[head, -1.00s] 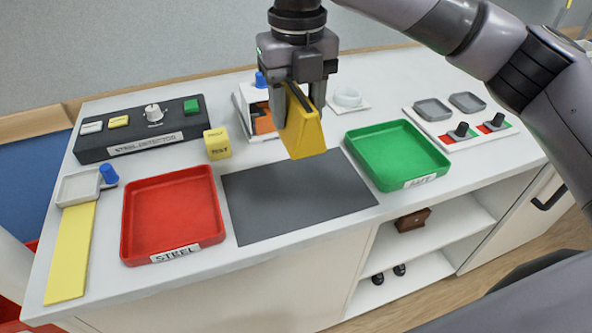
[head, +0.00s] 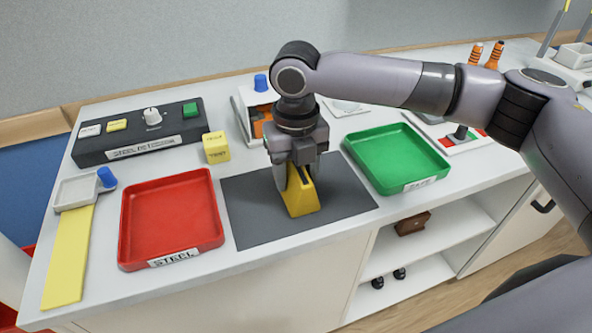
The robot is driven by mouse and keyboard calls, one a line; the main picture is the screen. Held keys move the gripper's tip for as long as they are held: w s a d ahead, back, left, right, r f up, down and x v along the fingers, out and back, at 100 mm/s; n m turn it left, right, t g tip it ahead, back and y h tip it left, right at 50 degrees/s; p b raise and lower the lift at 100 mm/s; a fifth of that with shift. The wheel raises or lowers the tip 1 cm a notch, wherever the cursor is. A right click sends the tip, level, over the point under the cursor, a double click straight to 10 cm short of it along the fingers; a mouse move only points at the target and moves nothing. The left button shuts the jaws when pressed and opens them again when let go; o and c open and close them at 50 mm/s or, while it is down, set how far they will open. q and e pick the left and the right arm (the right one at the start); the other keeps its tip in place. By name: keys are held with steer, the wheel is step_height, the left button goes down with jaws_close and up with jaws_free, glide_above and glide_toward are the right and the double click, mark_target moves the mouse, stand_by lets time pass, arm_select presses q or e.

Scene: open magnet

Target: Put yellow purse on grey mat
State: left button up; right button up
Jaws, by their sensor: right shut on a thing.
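The yellow purse (head: 301,198) is upright at the middle of the grey mat (head: 250,222), and its lower edge appears to touch the mat. My right gripper (head: 299,170) points down from above and is shut on the top of the purse. The fingers hide part of the purse's upper end. My left gripper is not in view.
A red tray (head: 123,235) marked STEEL stands left of the mat, and a green tray (head: 436,178) marked SAFE stands right of it. A yellow test block (head: 216,147) and a dark detector box (head: 130,140) are behind. The counter's front edge is close to the mat.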

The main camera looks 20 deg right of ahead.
steer(key=o, duration=1.1)
step_height(320, 180, up, 12)
steer(key=shift+r, duration=0.1)
